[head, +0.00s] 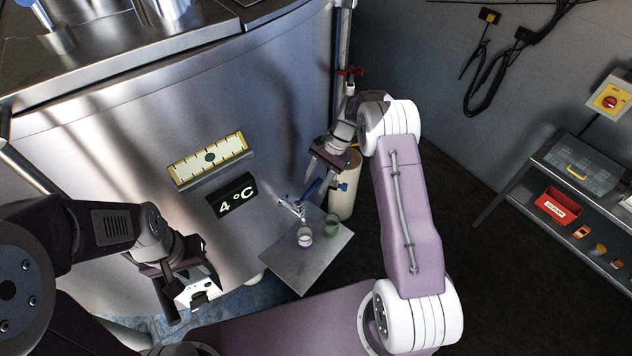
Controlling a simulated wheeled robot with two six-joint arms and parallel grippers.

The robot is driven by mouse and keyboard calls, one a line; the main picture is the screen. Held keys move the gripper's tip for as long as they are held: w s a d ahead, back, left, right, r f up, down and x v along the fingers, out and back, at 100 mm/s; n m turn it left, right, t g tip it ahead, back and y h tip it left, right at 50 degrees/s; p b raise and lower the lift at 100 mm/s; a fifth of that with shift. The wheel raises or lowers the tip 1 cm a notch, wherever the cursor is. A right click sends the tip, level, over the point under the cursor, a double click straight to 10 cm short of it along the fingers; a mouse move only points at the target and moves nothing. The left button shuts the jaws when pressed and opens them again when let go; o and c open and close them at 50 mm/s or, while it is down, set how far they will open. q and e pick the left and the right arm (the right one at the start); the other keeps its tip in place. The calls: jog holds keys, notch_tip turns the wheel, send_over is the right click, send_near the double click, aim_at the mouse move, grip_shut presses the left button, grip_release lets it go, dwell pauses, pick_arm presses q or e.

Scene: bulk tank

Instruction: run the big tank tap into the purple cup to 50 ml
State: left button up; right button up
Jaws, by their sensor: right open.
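The big steel tank (110,130) has a small tap (290,204) low on its front, with a blue lever (312,188). The pale purple cup (305,238) stands upright on a metal plate, close below the spout. Its inside looks whitish, but I cannot read a level or make out a stream. My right gripper (322,172) is open just above the blue lever; I cannot tell whether it touches it. My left gripper (190,292) is lower left, well apart from the cup, with a white and black part at its jaws; its opening is unclear.
A green cup (332,226) stands right beside the purple one on the metal plate (300,272). A cream cylinder (345,190) stands behind them. A display (236,196) on the tank reads 4 °C. A shelf with a red bin (557,206) is at the right.

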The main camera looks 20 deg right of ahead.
jog(key=b+v, duration=0.2)
jog(key=v, duration=0.6)
jog(key=shift+d+r, duration=0.2)
jog(key=shift+r, duration=0.05)
